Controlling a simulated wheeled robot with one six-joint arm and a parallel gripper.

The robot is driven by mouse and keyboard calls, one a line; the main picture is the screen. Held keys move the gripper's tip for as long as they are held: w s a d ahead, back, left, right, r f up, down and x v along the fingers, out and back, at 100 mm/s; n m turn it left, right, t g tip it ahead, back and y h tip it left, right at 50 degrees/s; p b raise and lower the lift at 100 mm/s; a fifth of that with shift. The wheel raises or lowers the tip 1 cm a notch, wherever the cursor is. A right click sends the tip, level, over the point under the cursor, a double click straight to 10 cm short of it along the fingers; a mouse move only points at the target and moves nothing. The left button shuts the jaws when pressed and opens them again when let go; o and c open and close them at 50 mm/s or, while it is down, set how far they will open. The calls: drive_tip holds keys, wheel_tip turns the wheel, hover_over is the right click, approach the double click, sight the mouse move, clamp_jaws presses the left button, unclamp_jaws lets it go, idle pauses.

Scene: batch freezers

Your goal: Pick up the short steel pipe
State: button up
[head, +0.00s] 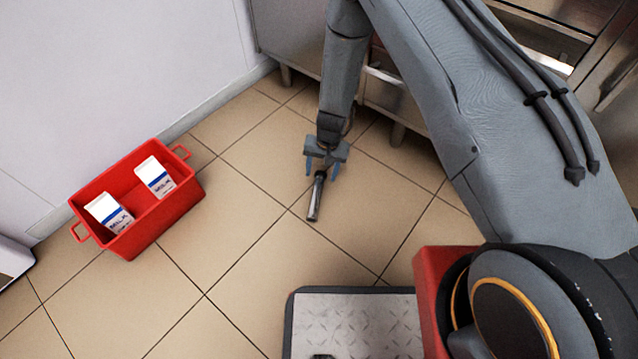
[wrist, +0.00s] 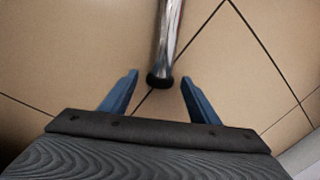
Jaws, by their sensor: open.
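The short steel pipe (head: 316,198) lies on the tiled floor below my gripper in the head view. It is a shiny metal tube, and its upper end there is partly hidden by my gripper. In the wrist view the pipe (wrist: 168,40) runs from the top edge down to a dark end between the fingertips. My gripper (head: 323,170) is open, with its blue fingers on either side of the pipe's near end. In the wrist view the gripper (wrist: 160,84) shows a gap between each finger and the pipe. I cannot tell the height of the fingers above the floor.
A red crate (head: 158,218) with two white-and-blue cartons (head: 154,177) stands on the floor at left, by the white wall. Steel cabinets (head: 385,92) on legs stand behind my gripper. A grey tread-plate platform (head: 350,318) is at the bottom. The floor around the pipe is clear.

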drive_tip(key=c, duration=1)
drive_tip(key=shift+c, duration=0.2)
drive_tip(key=shift+r, duration=0.1)
